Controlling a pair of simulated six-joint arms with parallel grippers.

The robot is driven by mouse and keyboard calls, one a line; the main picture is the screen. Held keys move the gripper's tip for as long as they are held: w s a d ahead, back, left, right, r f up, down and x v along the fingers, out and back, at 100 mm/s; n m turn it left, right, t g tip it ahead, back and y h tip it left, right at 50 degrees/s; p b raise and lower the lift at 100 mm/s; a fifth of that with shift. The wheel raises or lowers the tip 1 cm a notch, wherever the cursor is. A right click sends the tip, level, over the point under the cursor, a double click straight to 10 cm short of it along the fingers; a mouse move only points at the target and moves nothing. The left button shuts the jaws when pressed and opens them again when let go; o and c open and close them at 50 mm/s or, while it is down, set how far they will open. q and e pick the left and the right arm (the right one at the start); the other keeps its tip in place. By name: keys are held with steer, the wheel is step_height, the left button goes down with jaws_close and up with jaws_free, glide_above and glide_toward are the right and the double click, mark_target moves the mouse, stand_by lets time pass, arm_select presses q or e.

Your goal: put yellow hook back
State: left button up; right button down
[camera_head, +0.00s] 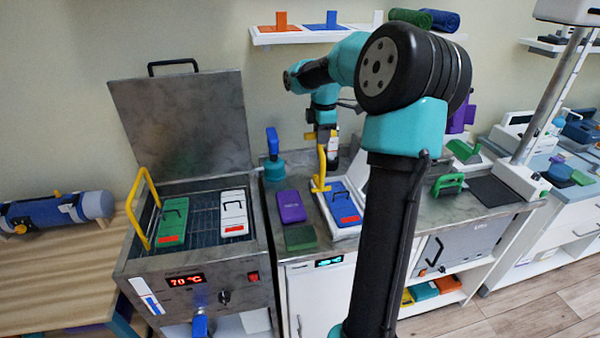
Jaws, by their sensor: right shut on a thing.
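The yellow hook (321,170) hangs below my right gripper (326,138), which is shut on its upper part. The hook points down, and its lower end is in front of the left edge of a blue pack (342,201) in a white tray (348,232) on the counter. I cannot tell whether the hook touches the pack or tray. My right arm comes down over the counter and hides part of it. My left gripper is not in view.
An open steel heating tank (190,282) at left holds a green pack (172,222) and a white pack (233,213), with a yellow bar (142,205) at its side. A purple block (291,207), a dark green block (300,238) and a blue-teal object (273,162) stand near the tray.

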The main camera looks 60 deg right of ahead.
steer(key=w+f, duration=0.4)
steer(key=w, duration=0.4)
steer(key=shift+a, duration=0.4)
steer(key=shift+w, duration=0.1)
steer(key=w+d+f, duration=0.1)
steer(key=w+d, duration=0.7)
steer(key=d, duration=0.5)
steer(key=shift+w+d+f, duration=0.2)
steer(key=shift+w, duration=0.2)
steer(key=shift+f, duration=0.1)
steer(key=shift+f, duration=1.85)
